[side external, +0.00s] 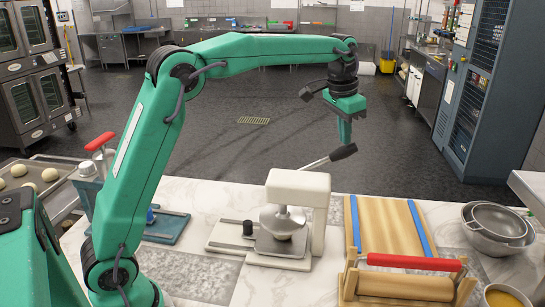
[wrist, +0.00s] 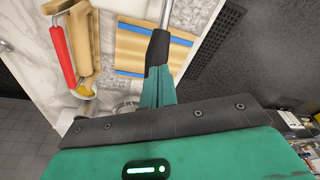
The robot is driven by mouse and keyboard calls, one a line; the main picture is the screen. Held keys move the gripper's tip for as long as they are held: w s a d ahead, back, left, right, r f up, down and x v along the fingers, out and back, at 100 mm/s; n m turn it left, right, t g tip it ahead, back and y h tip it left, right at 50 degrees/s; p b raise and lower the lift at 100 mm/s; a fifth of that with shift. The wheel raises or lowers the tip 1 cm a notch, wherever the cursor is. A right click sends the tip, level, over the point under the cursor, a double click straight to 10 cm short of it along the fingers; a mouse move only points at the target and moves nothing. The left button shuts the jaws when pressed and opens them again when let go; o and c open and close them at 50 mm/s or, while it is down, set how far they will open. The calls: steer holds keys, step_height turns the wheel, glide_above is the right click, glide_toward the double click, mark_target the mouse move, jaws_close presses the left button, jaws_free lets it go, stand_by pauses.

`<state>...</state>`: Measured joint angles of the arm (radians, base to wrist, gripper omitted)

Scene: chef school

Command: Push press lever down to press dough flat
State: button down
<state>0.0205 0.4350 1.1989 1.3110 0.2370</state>
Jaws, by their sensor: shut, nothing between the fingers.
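The dough press (side external: 318,190) is a cream-white stand on the marble counter. Its lever slopes up and right to a black handle (side external: 343,152). A metal press plate (side external: 283,220) hangs over a metal base plate. A small pale piece of dough (side external: 284,236) shows beneath it, mostly hidden. My gripper (side external: 345,140) is shut and empty, pointing down just above the lever handle. In the wrist view the closed green fingers (wrist: 157,82) meet the black lever grip (wrist: 158,48) in the picture. I cannot tell whether they touch it.
Metal bowls (side external: 497,222) stand at the far right. A tray of dough balls (side external: 40,178) is at left. A blue-based device (side external: 165,226) stands left.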

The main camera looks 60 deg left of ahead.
mark_target(348, 147)
steer(key=shift+f, duration=0.45)
steer(key=shift+w+d+f, duration=0.2)
steer(key=shift+d+f, duration=0.05)
steer(key=shift+f, duration=0.5)
steer(key=shift+w+d+f, duration=0.2)
steer(key=shift+f, duration=0.55)
stand_by(1.0)
steer(key=shift+w+d+f, duration=0.15)
steer(key=shift+f, duration=0.5)
steer(key=shift+w+d+f, duration=0.1)
steer(key=shift+f, duration=0.55)
stand_by(0.8)
steer(key=shift+f, duration=1.5)
stand_by(0.9)
